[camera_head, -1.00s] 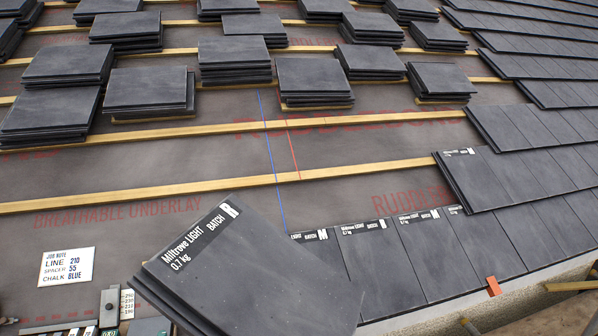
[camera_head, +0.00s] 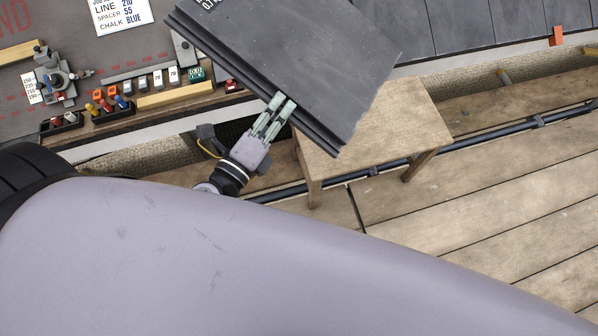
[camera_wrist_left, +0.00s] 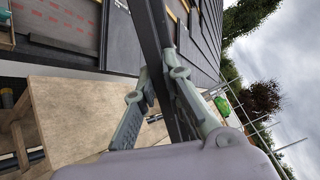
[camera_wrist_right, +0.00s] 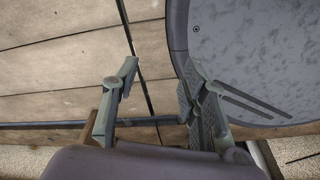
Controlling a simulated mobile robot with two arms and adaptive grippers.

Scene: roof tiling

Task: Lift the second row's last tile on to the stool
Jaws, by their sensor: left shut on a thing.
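A dark slate tile (camera_head: 300,65), with layered lower edges and a white label cut off at the top, hangs tilted in the head view. My left gripper (camera_head: 282,107) is shut on its lower edge. In the left wrist view the tile (camera_wrist_left: 157,45) runs as a dark slab between the fingers (camera_wrist_left: 165,95). The wooden stool (camera_head: 405,125) stands behind and below the tile, which hides its left part. The stool's top also shows in the left wrist view (camera_wrist_left: 80,120). I cannot tell the height gap. My right gripper (camera_wrist_right: 155,95) is open and empty over deck planks.
Laid tiles (camera_head: 470,25) line the eave at the upper right, with an orange clip (camera_head: 557,36). A ledge with tools and markers (camera_head: 125,90) and a job note (camera_head: 122,15) lie at the left. The plank deck (camera_head: 480,200) right of the stool is clear.

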